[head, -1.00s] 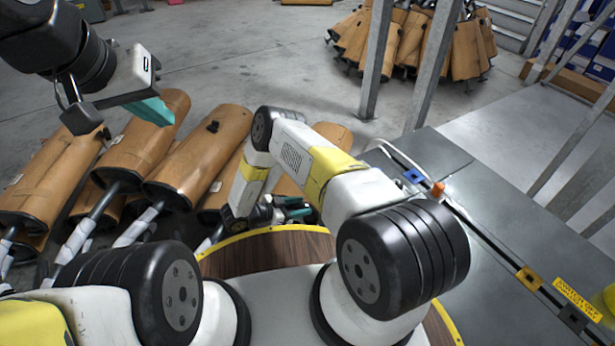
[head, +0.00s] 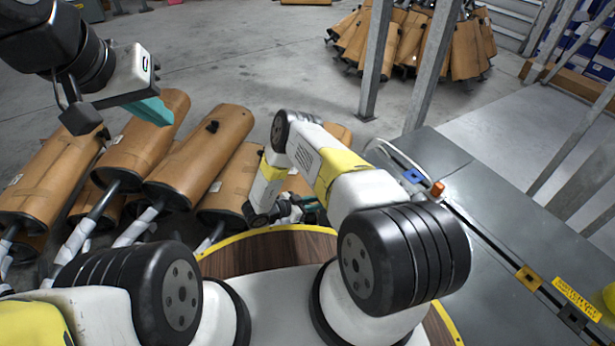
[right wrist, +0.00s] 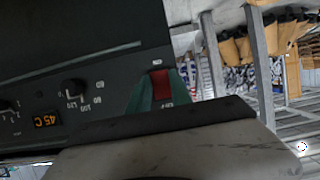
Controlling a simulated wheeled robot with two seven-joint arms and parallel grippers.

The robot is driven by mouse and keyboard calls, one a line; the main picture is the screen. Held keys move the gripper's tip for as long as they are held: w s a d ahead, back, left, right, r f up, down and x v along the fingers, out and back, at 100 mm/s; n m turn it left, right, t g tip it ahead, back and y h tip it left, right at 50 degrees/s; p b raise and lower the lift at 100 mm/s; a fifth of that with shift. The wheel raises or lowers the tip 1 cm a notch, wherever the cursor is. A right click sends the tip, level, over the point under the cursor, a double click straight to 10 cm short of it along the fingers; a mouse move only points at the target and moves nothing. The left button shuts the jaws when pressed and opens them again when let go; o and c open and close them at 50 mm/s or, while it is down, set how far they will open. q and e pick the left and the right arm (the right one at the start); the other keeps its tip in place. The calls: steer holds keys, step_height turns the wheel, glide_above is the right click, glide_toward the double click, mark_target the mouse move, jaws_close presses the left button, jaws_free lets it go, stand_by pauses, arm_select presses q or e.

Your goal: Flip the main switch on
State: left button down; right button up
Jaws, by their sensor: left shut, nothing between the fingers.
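The main switch (right wrist: 160,84) is a red rocker on a dark control panel (right wrist: 95,55), seen in the right wrist view with small labels at both ends. The teal fingers of my right gripper (right wrist: 160,98) show on either side of it, apart. I cannot tell whether they touch it. In the head view my right gripper (head: 300,207) is small and partly hidden by my right arm, beyond the round wooden top; the switch is not visible there. My left gripper (head: 152,110) is shut and empty, held above the mufflers at upper left.
The panel also has knobs (right wrist: 75,88) and a lit orange display (right wrist: 50,121). Brown mufflers (head: 205,155) lie in a row at left. Open floor lies beyond.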

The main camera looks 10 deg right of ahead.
jaws_close()
steer(key=shift+f+t+h, duration=0.2)
steer(key=shift+t+h, duration=0.05)
steer(key=shift+h, duration=0.45)
steer(key=shift+f+t+h, duration=0.2)
steer(key=shift+t+h, duration=0.05)
steer(key=shift+h, duration=0.45)
steer(key=o, duration=0.9)
jaws_free()
steer(key=shift+c, duration=0.2)
steer(key=v, duration=0.7)
steer(key=shift+s+a, duration=0.15)
steer(key=shift+a, duration=0.25)
